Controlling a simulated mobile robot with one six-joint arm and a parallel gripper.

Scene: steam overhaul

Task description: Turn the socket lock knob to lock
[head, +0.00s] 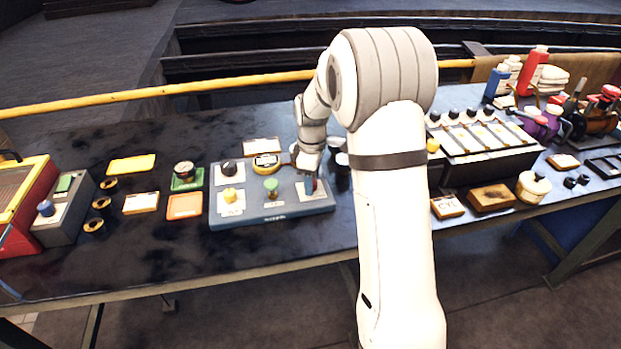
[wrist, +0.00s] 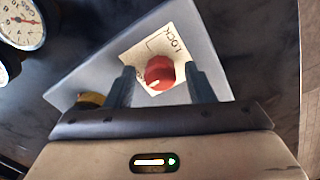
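The red lock knob (wrist: 160,72) sits on a cream label marked LOCK (wrist: 172,44), on the grey-blue panel (wrist: 95,90). A pale mark shows on the knob's lower left edge in the wrist view. My gripper (wrist: 162,82) is open, with one finger on each side of the knob and a small gap visible on both sides. In the head view my gripper (head: 311,185) points down at the right end of the panel (head: 270,218) and largely hides the knob. I cannot tell how deep the fingertips reach beside it.
The same panel carries a yellow knob (head: 230,196), a green knob (head: 271,184) and a black knob (head: 229,168). A yellow-rimmed gauge (head: 266,161) stands behind it. A bank of levers (head: 485,135) is to the right. Dark bench top lies bare in front of the panel.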

